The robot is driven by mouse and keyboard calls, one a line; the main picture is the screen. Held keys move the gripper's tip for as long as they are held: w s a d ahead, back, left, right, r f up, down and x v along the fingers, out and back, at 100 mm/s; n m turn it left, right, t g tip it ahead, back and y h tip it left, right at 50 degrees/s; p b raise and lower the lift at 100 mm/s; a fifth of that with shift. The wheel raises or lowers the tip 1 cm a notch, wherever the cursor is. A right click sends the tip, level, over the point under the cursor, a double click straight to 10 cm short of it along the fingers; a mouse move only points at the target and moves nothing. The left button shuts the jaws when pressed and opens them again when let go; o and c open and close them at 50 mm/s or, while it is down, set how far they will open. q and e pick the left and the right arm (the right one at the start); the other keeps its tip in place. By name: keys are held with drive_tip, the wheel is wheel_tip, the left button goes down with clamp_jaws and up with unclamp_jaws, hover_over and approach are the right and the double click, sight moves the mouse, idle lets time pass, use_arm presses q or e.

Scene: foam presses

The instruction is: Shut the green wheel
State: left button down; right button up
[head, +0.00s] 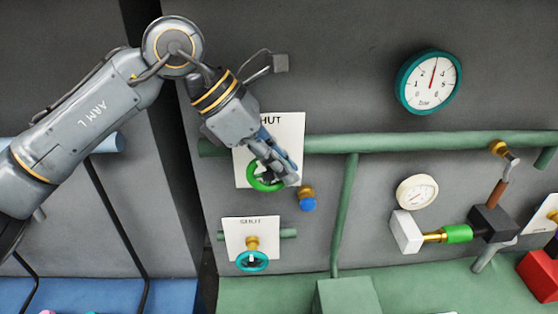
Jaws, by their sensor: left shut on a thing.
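The green wheel (260,184) is mounted on a horizontal green pipe, in front of a white card (293,127) whose top print is partly covered and reads "HUT". My left gripper (285,176) comes down from the upper left and is shut on the wheel's right side. Its fingers and wrist hide part of the wheel and of the card. My right gripper is not in view.
A teal wheel (252,262) with a "SHUT" card (262,227) sits just below. A small blue knob (308,203) on a brass stem is close to the right of my fingers. A teal-rimmed gauge (428,82) hangs at upper right. A green-handled valve (458,234) is at right.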

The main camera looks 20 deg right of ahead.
use_arm(q)
drive_tip(key=y, duration=0.2)
drive_tip(key=y+p, duration=0.1)
drive_tip(key=shift+d+f+t+y, duration=0.25)
drive_tip(key=shift+f+t+y, duration=0.05)
drive_tip(key=shift+t, duration=0.1)
drive_tip(key=shift+f+y, duration=0.25)
drive_tip(key=shift+y, duration=0.55)
drive_tip(key=shift+f, duration=0.1)
drive_tip(key=c, duration=1.4)
unclamp_jaws()
drive_tip(key=shift+o, duration=0.2)
